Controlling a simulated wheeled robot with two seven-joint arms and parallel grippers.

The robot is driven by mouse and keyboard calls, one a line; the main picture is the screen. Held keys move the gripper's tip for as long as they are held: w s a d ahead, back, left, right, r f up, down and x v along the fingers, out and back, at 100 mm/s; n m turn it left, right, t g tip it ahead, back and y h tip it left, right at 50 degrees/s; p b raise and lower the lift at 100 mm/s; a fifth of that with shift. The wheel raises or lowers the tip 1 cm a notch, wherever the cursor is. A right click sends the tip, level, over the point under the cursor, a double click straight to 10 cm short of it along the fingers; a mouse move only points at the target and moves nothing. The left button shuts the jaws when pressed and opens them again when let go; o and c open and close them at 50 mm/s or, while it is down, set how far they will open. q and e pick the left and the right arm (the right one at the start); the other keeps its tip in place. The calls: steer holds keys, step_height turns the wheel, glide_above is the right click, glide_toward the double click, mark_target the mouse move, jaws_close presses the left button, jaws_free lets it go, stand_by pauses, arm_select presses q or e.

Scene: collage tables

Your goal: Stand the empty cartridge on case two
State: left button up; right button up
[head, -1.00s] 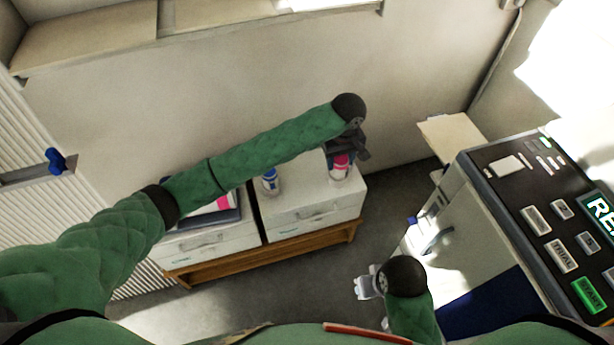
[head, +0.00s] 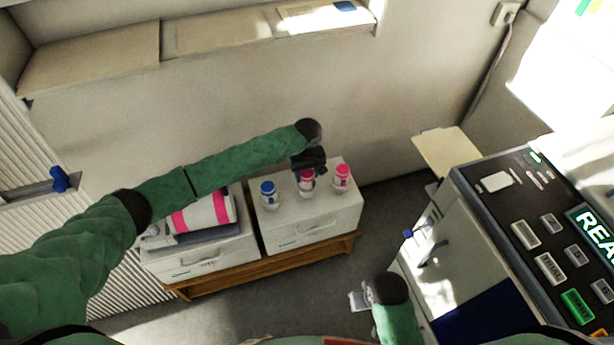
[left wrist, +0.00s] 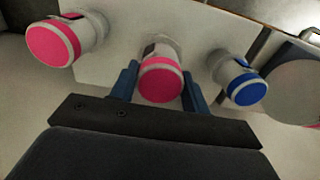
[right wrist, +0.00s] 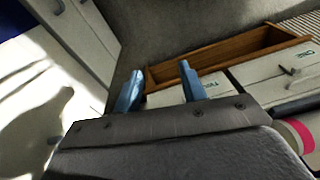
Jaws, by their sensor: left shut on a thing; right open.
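My left gripper (head: 307,172) is shut on a white cartridge with a pink end (head: 306,183), which also shows between the fingers (left wrist: 160,80). The cartridge is roughly upright at the middle of the right-hand white case (head: 287,228); I cannot tell whether its base touches the case top. On the same case a blue-ended cartridge (head: 268,192) stands to its left and another pink-ended cartridge (head: 342,176) to its right. I cannot tell which cartridge is empty. My right gripper (right wrist: 160,85) is open and empty, low and away from the cases.
The left-hand white case (head: 205,256) carries a large white and pink roll (head: 207,212). Both cases rest on a wooden stand (head: 262,268). A machine with a button panel (head: 550,230) is at the right. A wall shelf (head: 215,35) runs above.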

arm_select(q)
steer(key=shift+f, duration=1.1)
arm_select(e)
steer(key=shift+w+f, duration=0.15)
steer(key=shift+f, duration=1.05)
arm_select(q)
steer(key=o, duration=1.4)
steer(key=shift+f, duration=0.1)
steer(key=shift+c, duration=0.2)
arm_select(e)
steer(key=shift+f, duration=0.15)
